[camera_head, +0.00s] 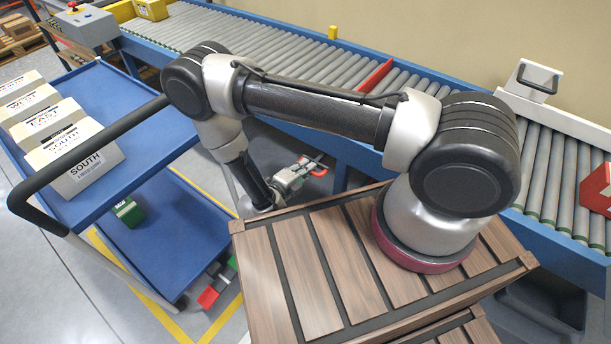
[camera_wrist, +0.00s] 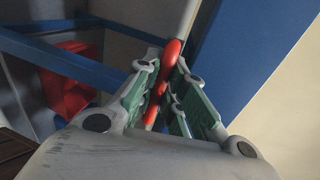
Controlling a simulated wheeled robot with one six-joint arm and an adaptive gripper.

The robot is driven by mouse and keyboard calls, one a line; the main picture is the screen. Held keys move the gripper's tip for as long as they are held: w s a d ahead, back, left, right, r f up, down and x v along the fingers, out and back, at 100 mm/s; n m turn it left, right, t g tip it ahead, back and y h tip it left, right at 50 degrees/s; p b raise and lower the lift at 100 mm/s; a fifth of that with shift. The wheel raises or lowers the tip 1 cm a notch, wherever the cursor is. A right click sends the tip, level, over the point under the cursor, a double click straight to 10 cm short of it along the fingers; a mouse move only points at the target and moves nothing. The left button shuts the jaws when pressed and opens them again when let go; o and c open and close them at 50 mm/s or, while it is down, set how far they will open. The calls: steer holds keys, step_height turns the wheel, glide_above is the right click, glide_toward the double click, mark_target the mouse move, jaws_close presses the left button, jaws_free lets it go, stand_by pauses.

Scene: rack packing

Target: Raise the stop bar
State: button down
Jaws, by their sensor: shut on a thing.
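A red bar (camera_head: 375,76), which looks like the stop bar, lies across the conveyor rollers behind my arm. It appears low, near roller level. My gripper (camera_head: 308,166) is low beside the near side of the conveyor, under its blue rail. It is shut on a red handle (camera_head: 318,172), only partly visible in the head view. In the wrist view, the green-padded fingers of my gripper (camera_wrist: 166,75) close around the red handle (camera_wrist: 162,88), which runs slanted between them. How the handle links to the bar cannot be seen.
The blue conveyor rail (camera_head: 345,150) runs close above my gripper. A blue cart (camera_head: 150,88) with several white cartons (camera_head: 75,155) and a green box (camera_head: 129,211) stands left. A blurred red object (camera_wrist: 66,85) is left in the wrist view.

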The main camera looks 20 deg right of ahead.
steer(key=shift+r, duration=1.05)
steer(key=c, duration=1.5)
jaws_free()
steer(key=v, duration=0.7)
steer(key=shift+s+a, duration=0.2)
steer(key=shift+a, duration=0.05)
